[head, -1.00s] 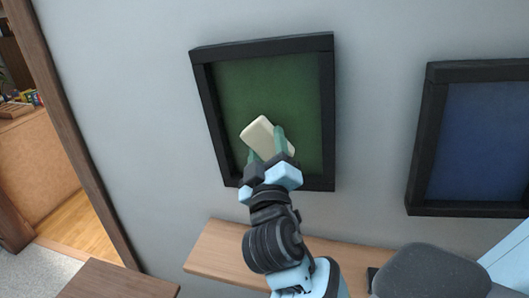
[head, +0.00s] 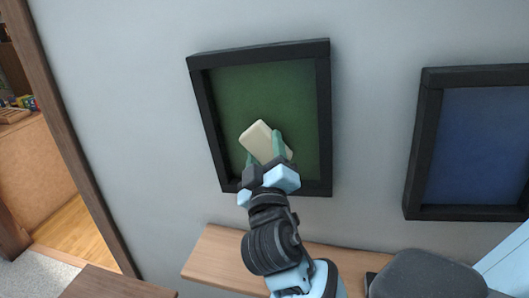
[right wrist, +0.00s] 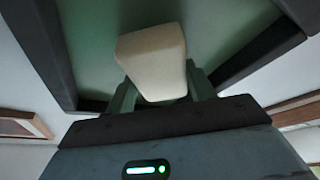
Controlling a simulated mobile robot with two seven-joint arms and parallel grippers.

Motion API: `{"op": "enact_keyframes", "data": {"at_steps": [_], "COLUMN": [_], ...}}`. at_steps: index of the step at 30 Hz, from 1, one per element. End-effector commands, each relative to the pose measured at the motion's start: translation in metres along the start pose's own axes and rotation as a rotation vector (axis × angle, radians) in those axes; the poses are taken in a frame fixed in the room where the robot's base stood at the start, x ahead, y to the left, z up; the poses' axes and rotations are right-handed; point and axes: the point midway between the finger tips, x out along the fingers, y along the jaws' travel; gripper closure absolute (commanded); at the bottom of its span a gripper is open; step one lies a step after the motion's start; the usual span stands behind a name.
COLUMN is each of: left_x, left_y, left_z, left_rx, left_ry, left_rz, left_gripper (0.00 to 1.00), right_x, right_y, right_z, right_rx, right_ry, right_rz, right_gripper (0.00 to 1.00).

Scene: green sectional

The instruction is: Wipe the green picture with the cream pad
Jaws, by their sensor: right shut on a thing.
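The green picture (head: 275,90) hangs on the grey wall in a thick black frame, left of centre in the head view. It also fills the upper part of the right wrist view (right wrist: 220,30). My right gripper (head: 264,156) is shut on the cream pad (head: 259,138), which stands out past the green fingertips over the picture's lower middle. The pad also shows between the fingers in the right wrist view (right wrist: 153,58). I cannot tell whether the pad touches the picture surface. My left gripper is not in view.
A blue picture (head: 480,145) in a black frame hangs to the right. A wooden shelf (head: 215,262) runs below the green picture. A dark grey rounded object (head: 425,275) stands at the lower right. A doorway with a wooden post (head: 70,130) is at the left.

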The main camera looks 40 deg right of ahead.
Motion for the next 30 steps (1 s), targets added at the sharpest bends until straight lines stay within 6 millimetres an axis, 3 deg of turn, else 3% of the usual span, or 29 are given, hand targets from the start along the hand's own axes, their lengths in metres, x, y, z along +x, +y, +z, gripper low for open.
{"op": "enact_keyframes", "data": {"at_steps": [30], "left_x": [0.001], "left_y": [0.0], "left_z": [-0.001], "left_rx": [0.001], "left_ry": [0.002], "left_rz": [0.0], "left_gripper": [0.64], "right_x": [0.014], "right_y": [-0.002], "right_z": [0.004], "right_rx": [0.001], "right_ry": [0.0], "right_rz": [0.0], "right_gripper": [0.64]}}
